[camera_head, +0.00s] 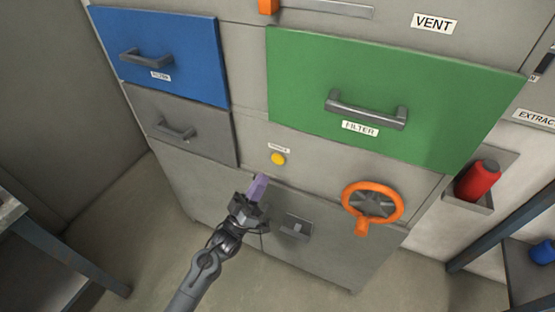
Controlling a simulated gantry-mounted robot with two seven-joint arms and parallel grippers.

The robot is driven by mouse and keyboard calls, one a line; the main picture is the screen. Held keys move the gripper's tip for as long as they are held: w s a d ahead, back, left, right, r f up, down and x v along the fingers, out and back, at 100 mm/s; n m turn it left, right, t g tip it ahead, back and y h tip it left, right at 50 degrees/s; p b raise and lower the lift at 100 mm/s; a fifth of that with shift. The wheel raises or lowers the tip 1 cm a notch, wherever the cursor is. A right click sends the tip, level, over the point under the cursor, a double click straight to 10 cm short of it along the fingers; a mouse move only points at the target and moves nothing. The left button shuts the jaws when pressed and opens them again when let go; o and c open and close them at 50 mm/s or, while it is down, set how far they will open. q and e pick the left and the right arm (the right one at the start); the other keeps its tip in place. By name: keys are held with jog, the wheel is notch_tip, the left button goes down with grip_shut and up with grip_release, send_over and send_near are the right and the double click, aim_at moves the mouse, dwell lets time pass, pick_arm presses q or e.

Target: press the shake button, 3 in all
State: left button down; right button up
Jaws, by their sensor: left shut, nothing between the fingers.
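A small round yellow button (278,158) sits on the grey cabinet front, under a small white label (279,147) too small to read clearly. My left gripper (258,187) is shut and empty, with purple fingers, below and slightly left of the button. Its fingertips are apart from the button in the picture. My right gripper is not in the camera_head view.
An orange handwheel (372,204) is right of the button, and a green FILTER drawer (390,85) is above. A blue drawer (160,50) is at upper left. A grey latch (296,228) is below the button. A red cylinder (478,180) stands in a holder at right.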

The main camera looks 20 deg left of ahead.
aim_at(278, 159)
pick_arm(q)
jog(key=s+n+t+y, duration=0.1)
jog(key=n+y, duration=0.3)
jog(key=s+n+y+b, duration=0.1)
jog(key=n+y, duration=0.3)
jog(key=s+n+t+y, duration=0.1)
jog(key=s+n+y, duration=0.1)
jog(key=n+y, duration=0.2)
jog(key=shift+d+f+n+t+y, duration=0.1)
jog(key=shift+d+n+t+y, duration=0.15)
jog(key=shift+n, duration=0.35)
jog(key=shift+b, duration=0.35)
jog(key=w+d+b, duration=0.1)
jog(key=w+b, duration=0.4)
jog(key=w, duration=0.3)
jog(key=shift+w, duration=0.4)
